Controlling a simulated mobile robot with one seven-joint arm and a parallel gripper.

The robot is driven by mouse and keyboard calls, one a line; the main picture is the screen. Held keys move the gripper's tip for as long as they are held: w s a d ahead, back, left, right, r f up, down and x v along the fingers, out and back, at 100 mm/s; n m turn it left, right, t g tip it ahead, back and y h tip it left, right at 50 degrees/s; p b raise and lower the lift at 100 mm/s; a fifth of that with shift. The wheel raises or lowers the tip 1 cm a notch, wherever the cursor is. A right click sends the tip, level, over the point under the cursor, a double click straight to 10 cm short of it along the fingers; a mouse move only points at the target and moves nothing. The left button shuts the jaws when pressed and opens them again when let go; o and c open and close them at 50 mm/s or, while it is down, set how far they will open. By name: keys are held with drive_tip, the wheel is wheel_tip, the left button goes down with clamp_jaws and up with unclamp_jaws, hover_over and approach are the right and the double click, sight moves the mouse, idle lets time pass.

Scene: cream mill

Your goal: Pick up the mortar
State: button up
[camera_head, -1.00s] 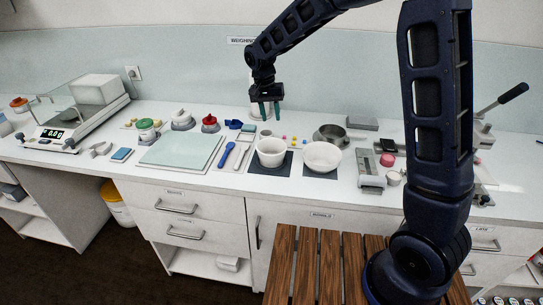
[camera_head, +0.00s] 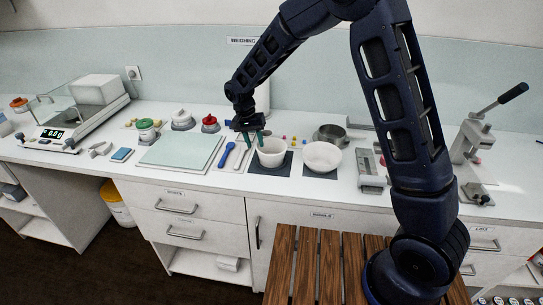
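The mortar appears to be the deep white bowl (camera_head: 272,157) standing upright on a dark square mat (camera_head: 256,170) on the counter. A wider, shallower white bowl (camera_head: 322,158) stands on another dark mat just to its right. My gripper (camera_head: 254,140) points down at the left rim of the deep bowl. I cannot tell whether either finger touches the bowl.
A blue spatula (camera_head: 226,156) and a pale one lie left of the deep bowl, beside a pale green board (camera_head: 180,150). A metal pan (camera_head: 330,134) stands behind the shallow bowl. Red-topped (camera_head: 210,124) and green-topped jars stand further left. A lever press (camera_head: 475,150) is at right.

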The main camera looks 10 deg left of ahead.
drive_tip(key=shift+d+x, duration=0.15)
drive_tip(key=shift+x, duration=1.05)
drive_tip(key=shift+d+x, duration=0.15)
drive_tip(key=shift+x, duration=1)
clamp_jaws()
drive_tip(key=shift+r, duration=0.1)
